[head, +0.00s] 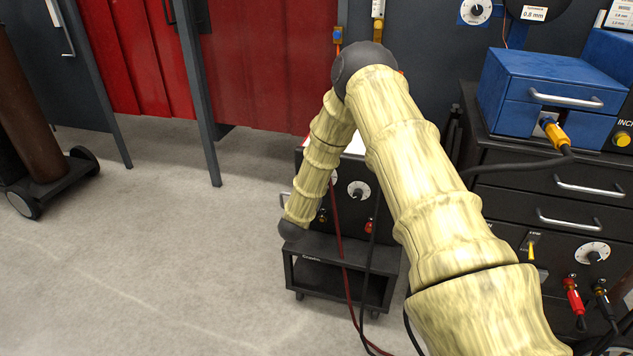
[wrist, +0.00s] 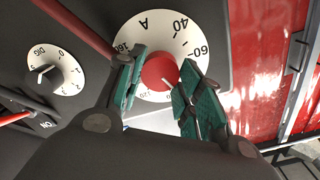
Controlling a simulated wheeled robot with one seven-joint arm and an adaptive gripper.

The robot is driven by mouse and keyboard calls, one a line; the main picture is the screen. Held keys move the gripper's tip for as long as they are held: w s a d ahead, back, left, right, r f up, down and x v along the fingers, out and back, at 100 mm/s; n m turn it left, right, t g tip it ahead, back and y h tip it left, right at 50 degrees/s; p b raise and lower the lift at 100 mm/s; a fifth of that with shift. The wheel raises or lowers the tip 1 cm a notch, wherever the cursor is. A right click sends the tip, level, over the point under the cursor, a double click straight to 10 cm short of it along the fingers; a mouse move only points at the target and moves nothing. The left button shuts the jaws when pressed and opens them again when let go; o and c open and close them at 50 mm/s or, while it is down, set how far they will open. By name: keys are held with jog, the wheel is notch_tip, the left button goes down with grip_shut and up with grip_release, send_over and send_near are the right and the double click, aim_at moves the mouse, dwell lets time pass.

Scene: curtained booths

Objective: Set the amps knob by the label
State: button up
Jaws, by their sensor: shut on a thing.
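In the wrist view, the amps dial (wrist: 185,25) is a white ring marked A, 40, 60 and 160, with a red knob (wrist: 158,70) at its centre. A pale mark on the knob points toward the lower right. My gripper (wrist: 161,74) has its green pads on two sides of the red knob and is shut on it. The pads hide parts of the scale. In the head view my arm hides the gripper and much of the black machine (head: 344,213). A white sheet (head: 355,145) on top of it is partly hidden and unreadable.
A smaller DIG dial (wrist: 53,76) with a dark knob is beside the amps dial. Red and black cables (head: 339,248) hang in front of the cart (head: 320,275). A black drawer cabinet (head: 500,200) with a blue box (head: 545,85) stands right.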

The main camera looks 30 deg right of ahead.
jog(key=shift+a+f, duration=0.1)
jog(key=o, duration=1)
jog(key=shift+o, duration=0.2)
jog(key=v, duration=1.1)
jog(key=shift+s+a, duration=0.3)
